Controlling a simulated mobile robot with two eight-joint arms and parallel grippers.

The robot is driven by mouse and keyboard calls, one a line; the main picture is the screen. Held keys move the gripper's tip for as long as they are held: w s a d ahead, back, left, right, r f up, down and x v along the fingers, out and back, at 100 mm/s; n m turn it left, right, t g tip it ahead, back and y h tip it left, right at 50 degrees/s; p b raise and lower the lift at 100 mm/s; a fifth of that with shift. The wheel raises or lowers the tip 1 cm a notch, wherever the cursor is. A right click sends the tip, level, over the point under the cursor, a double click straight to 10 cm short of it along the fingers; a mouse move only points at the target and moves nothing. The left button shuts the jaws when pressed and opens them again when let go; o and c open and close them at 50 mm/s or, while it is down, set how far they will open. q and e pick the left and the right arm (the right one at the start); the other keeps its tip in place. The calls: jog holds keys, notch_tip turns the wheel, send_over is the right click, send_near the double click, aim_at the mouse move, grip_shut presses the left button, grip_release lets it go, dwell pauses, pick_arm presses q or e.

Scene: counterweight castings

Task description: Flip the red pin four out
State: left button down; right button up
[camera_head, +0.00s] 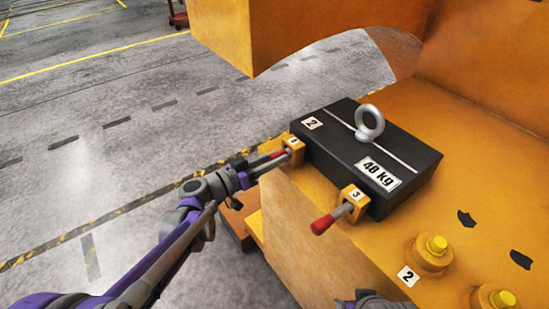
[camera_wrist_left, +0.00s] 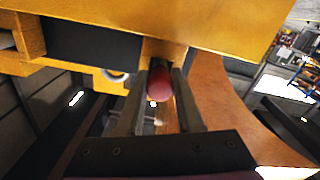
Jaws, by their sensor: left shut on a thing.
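The far orange bracket (camera_head: 293,142), with a label that looks like 4, stands at the left corner of the black 40 KG block (camera_head: 370,150). Its red pin (camera_head: 279,154) points out to the left. My left gripper (camera_head: 274,161) is shut on this red pin's end. In the left wrist view the red knob (camera_wrist_left: 160,86) sits between the two fingers, and its bracket is just behind it. The nearer bracket (camera_head: 354,199), labelled 3, has another red-tipped pin (camera_head: 323,224) sticking out to the lower left.
The block lies on an orange casting (camera_head: 460,165) and carries a grey lifting eye (camera_head: 370,123). Yellow bolt heads (camera_head: 436,246) and a label 2 are at the lower right. Orange mass (camera_head: 250,35) overhangs at the top. Floor at left (camera_head: 90,110) is clear.

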dwell(0.5)
pick_arm(q)
jog(key=v, duration=0.4)
jog(key=shift+s+a+f, duration=0.1)
jog(key=shift+s+a, duration=0.05)
jog(key=shift+a, duration=0.15)
jog(key=c, duration=0.5)
grip_release()
jog(key=shift+s+a, duration=0.1)
jog(key=shift+c, duration=0.2)
jog(key=shift+a, duration=0.1)
jog(key=v, duration=1)
jog(key=shift+s+a+p, duration=0.25)
jog(key=shift+s+p, duration=0.05)
jog(key=shift+p, duration=0.05)
